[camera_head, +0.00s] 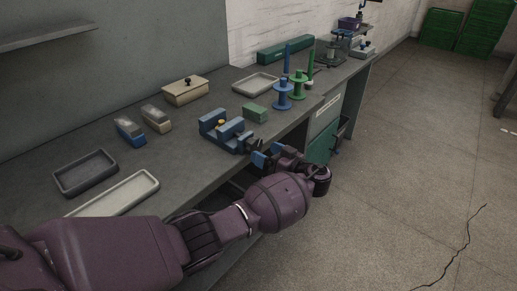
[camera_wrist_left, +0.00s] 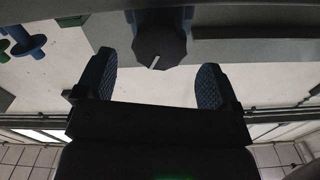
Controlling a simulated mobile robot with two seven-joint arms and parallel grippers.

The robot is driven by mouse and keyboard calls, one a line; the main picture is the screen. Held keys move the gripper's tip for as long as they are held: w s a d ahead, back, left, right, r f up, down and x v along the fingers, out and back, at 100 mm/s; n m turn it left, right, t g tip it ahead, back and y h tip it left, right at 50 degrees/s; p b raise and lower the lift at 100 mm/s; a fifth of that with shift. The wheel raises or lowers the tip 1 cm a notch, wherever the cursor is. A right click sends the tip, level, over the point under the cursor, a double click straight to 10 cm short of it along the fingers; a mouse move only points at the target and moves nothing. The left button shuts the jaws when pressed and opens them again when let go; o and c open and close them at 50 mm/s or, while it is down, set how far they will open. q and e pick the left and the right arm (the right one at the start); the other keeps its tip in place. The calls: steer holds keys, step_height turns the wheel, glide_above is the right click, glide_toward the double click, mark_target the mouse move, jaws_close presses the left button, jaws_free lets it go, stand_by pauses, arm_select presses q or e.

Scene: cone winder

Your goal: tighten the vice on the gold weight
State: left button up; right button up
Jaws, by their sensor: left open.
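The blue vice (camera_head: 212,130) stands on the bench near its front edge. A small gold weight (camera_head: 221,123) shows between its jaws; I cannot tell whether both jaws touch it. In the left wrist view a dark ridged knob (camera_wrist_left: 160,42) with a white mark lies at the mouth of my gripper, roughly between the fingertips. My left gripper (camera_head: 266,153) is open in front of the vice, at its handle end. Its two blue textured pads show apart in the left wrist view (camera_wrist_left: 156,76), with gaps on both sides of the knob. My right gripper is not in view.
A green block (camera_head: 255,113) lies just behind the vice. Blue (camera_head: 283,95) and green (camera_head: 298,88) spool stands are to the right. A lidded beige box (camera_head: 186,93), two brush-like blocks and shallow trays (camera_head: 85,174) lie left.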

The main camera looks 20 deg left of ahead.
arm_select(q)
steer(key=v, duration=0.6)
steer(key=shift+d, duration=0.2)
steer(key=shift+r, duration=0.1)
